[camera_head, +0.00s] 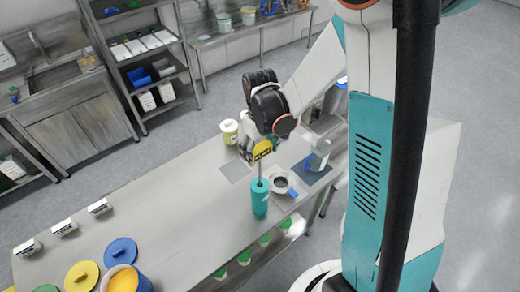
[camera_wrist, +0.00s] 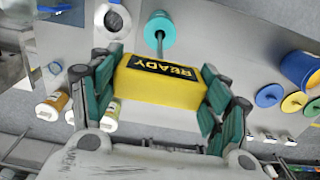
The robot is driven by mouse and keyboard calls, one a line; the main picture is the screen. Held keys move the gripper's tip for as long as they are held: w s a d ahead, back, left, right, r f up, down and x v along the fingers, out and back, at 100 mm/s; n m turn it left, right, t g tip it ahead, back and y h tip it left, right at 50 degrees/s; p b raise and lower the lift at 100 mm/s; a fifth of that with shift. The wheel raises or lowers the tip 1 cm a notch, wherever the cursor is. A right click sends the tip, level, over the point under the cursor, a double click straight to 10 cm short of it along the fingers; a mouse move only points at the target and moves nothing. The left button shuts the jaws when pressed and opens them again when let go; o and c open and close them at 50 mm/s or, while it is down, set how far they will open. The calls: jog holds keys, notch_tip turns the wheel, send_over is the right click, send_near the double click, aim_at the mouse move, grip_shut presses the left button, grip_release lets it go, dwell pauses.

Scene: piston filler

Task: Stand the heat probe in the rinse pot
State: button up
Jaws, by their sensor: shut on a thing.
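The heat probe has a yellow block handle (camera_wrist: 165,80) marked READY and a thin metal rod. It also shows in the head view (camera_head: 262,149). My gripper (camera_wrist: 158,92) is shut on the handle, with a finger on each side; in the head view my gripper (camera_head: 258,140) is above the bench. The rod points down at a tall teal cylindrical pot (camera_head: 260,200), and its lower end meets the middle of the pot's top. How deep the tip is cannot be told. The pot's top also shows in the wrist view (camera_wrist: 153,42).
A small pan (camera_head: 280,184) with a blue handle stands just right of the teal pot. A pale tub (camera_head: 229,131) stands behind. Coloured lids and a blue tub (camera_head: 128,282) are at the near left.

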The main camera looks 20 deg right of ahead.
notch_tip(320, 180, down, 8)
jog(key=b, duration=0.7)
jog(key=shift+r, duration=0.25)
dwell(0.4)
jog(key=shift+f, duration=0.1)
jog(key=shift+f+b, duration=4.6)
jog(key=o, duration=1.1)
jog(key=shift+o, duration=0.2)
jog(key=shift+r, duration=0.1)
notch_tip(320, 180, up, 12)
